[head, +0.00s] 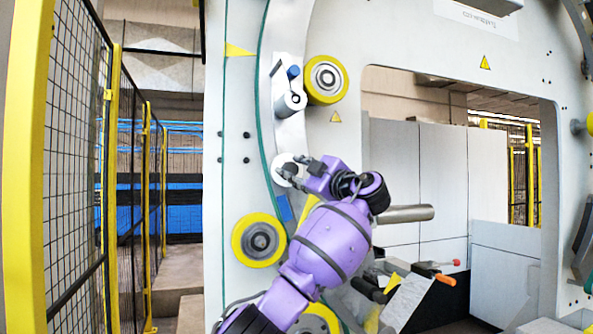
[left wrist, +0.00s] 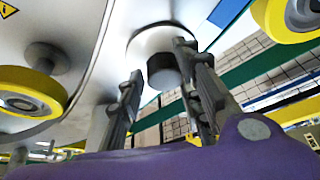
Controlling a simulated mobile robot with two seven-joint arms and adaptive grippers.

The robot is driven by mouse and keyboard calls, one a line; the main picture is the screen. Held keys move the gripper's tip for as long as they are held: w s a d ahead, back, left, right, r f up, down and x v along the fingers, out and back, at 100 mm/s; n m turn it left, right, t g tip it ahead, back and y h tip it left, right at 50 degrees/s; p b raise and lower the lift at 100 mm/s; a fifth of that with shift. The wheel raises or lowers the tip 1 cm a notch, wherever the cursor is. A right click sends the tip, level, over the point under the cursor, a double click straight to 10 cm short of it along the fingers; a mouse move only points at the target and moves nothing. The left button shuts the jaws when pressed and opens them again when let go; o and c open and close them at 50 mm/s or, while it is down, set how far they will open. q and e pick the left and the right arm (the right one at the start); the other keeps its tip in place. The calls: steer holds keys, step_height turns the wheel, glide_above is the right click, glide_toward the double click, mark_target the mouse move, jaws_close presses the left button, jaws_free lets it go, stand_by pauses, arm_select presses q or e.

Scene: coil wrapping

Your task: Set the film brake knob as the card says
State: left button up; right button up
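The film brake knob appears to be the dark round knob (left wrist: 163,72) on a silver disc (left wrist: 150,42) in the left wrist view. In the head view the pale disc (head: 287,164) shows on the machine's curved ring, with the knob mostly hidden by my gripper. My left gripper (head: 293,167) is at the disc. In the left wrist view its two fingers (left wrist: 159,62) are apart, one on each side of the knob. A gap shows at the left finger; contact at the right one I cannot tell. I cannot make out a card or a knob mark. My right gripper is out of view.
Yellow rollers (head: 326,79) (head: 259,240) flank the ring above and below my gripper. A small cylinder with a blue part (head: 291,98) sits above. A grey bar (head: 408,213) and orange-tipped levers (head: 440,278) are at right. A yellow-framed fence (head: 28,150) stands left.

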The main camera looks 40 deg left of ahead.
arm_select(q)
steer(key=shift+r, duration=0.2)
steer(key=c, duration=0.6)
